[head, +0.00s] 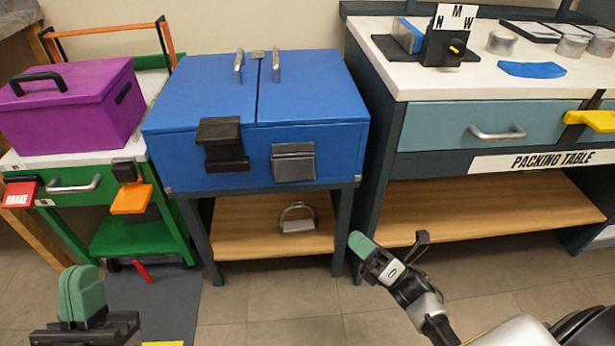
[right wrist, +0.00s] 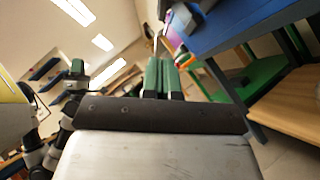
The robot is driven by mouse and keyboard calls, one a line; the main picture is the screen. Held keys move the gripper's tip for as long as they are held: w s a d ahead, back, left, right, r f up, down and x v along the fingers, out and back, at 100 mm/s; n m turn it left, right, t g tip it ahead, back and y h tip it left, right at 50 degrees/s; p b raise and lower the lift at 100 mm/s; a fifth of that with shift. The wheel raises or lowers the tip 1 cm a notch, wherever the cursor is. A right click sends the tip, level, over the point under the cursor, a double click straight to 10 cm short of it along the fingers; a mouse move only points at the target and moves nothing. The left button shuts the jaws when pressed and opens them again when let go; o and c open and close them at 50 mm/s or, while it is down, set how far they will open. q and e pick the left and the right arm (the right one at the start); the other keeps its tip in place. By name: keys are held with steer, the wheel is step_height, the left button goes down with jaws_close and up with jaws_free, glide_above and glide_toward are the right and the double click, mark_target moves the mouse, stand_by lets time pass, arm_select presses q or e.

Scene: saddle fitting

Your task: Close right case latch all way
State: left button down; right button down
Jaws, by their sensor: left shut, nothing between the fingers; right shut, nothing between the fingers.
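The blue case (head: 330,140) stands on a dark-framed stand with its two lid halves down. The right case latch (head: 293,165), a dark grey block with a lighter top plate, is on the right of the front face. I cannot tell how far shut it is. The left latch (head: 222,143) is black and reaches higher, to the lid's edge. My right gripper (head: 362,246) is shut and empty, low and right of the case, apart from the latch; its green fingers (right wrist: 163,78) show in the right wrist view. My left gripper (head: 80,292) is shut and empty at lower left.
A packing table (head: 400,75) stands close on the right, with a yellow handle (head: 590,120) sticking out. A green cart (head: 75,168) with a purple toolbox (head: 75,105) stands at left. A shackle-like metal piece (head: 298,218) lies on the lower shelf.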

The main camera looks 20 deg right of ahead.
steer(key=shift+s+d+f, duration=0.1)
steer(key=shift+s+f, duration=0.1)
steer(key=shift+f, duration=0.1)
